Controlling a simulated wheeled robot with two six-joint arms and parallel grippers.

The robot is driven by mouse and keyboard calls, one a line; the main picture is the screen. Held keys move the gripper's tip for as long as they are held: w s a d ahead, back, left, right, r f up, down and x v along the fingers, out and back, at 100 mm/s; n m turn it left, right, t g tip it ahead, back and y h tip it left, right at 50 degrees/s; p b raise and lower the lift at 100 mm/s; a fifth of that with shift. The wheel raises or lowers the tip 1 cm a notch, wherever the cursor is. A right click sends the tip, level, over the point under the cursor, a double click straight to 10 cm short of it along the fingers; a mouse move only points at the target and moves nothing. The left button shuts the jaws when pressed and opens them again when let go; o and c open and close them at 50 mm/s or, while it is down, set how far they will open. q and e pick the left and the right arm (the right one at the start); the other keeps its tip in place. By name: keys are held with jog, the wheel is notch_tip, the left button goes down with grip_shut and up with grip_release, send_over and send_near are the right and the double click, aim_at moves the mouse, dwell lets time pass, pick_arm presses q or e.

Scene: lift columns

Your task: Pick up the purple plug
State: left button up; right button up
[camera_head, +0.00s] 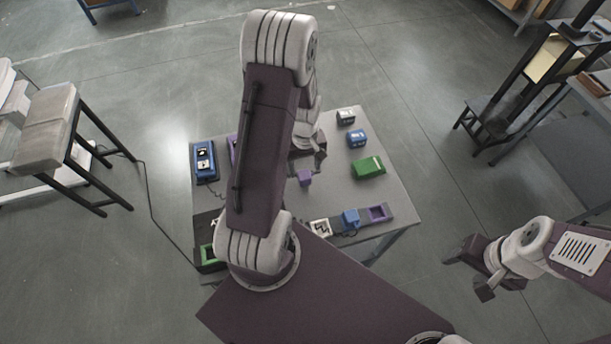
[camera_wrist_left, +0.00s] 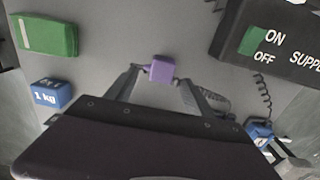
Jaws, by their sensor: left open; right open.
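The purple plug (camera_head: 305,178) is a small block on the grey table, near its middle. In the left wrist view the purple plug (camera_wrist_left: 162,68) sits at the fingertips of my left gripper (camera_wrist_left: 160,80), with one finger on each side. The jaws are open, and I cannot tell whether either finger touches the plug. In the head view my left gripper (camera_head: 316,160) is just above and beside the plug, partly hidden by its own arm. My right gripper (camera_head: 467,275) is open and empty, off to the right of the table over the floor.
A purple socket (camera_head: 377,212) and a blue plug (camera_head: 351,218) are at the near edge. A blue device (camera_head: 204,160) is at left. A dark supply switch box (camera_wrist_left: 240,25) shows in the wrist view.

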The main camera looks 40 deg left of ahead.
aim_at(304, 174)
pick_arm(q)
jog(key=f, duration=0.2)
jog(key=s+f, duration=0.1)
jog(key=f, duration=0.1)
jog(key=shift+d+f+p, duration=0.1)
jog(key=shift+p, duration=0.2)
jog(key=shift+w+f, duration=0.35)
jog(key=shift+w, duration=0.05)
jog(key=shift+s+r, duration=0.1)
jog(key=shift+s, duration=0.15)
grip_shut()
jog(key=shift+w, duration=0.1)
jog(key=r, duration=0.4)
jog(key=shift+d+r, duration=0.25)
jog(key=s+d+r+b, duration=0.1)
jog(key=d+r, duration=0.5)
jog(key=d, duration=0.5)
jog(key=shift+r, duration=0.25)
